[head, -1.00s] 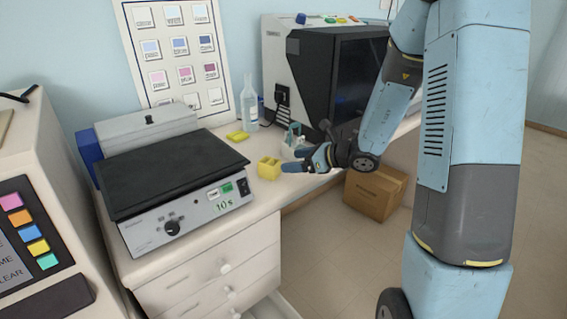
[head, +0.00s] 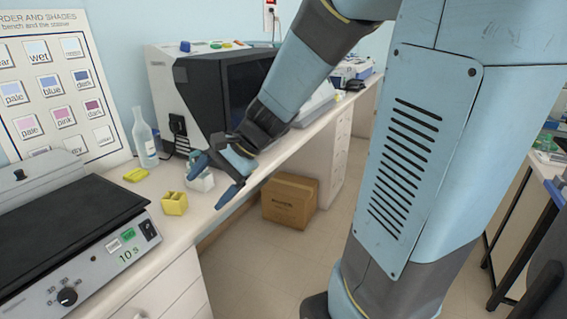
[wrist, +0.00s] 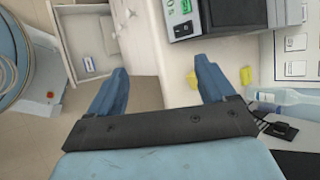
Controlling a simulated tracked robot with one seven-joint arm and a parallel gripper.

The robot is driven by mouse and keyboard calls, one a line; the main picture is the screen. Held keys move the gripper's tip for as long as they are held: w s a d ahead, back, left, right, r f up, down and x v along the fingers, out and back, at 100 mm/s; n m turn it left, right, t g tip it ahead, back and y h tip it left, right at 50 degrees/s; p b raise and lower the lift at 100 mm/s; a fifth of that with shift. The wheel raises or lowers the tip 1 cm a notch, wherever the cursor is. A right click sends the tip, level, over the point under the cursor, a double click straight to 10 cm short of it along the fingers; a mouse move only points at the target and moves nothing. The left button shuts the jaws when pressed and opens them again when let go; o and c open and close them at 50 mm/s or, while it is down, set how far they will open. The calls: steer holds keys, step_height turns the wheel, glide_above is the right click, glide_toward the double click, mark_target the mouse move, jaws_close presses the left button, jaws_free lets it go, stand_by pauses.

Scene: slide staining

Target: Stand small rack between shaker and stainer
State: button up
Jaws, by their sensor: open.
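A small yellow block with openings (head: 175,203), which looks like the small rack, stands on the bench between the shaker (head: 70,225) and the black-and-white stainer (head: 215,90). In the wrist view a yellow piece (wrist: 192,80), probably this block, lies beside the right finger and partly behind it. My gripper (head: 206,183) is open and empty, to the right of the block near the bench's front edge. A white container with a teal handle (head: 203,183) is partly hidden behind my fingers. The shaker (wrist: 185,18) also shows at the top of the wrist view.
A flat yellow piece (head: 135,175) and a clear bottle (head: 145,138) stand at the back of the bench. A cardboard box (head: 290,200) is on the floor. An open drawer (wrist: 85,65) shows in the wrist view. A colour chart hangs on the wall (head: 55,85).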

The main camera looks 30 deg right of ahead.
steer(key=s+d+r+n+t+h, duration=0.3)
steer(key=s+d+r+n+h, duration=0.5)
steer(key=s+d+n, duration=0.2)
steer(key=shift+s+d, duration=0.8)
steer(key=shift+s, duration=0.1)
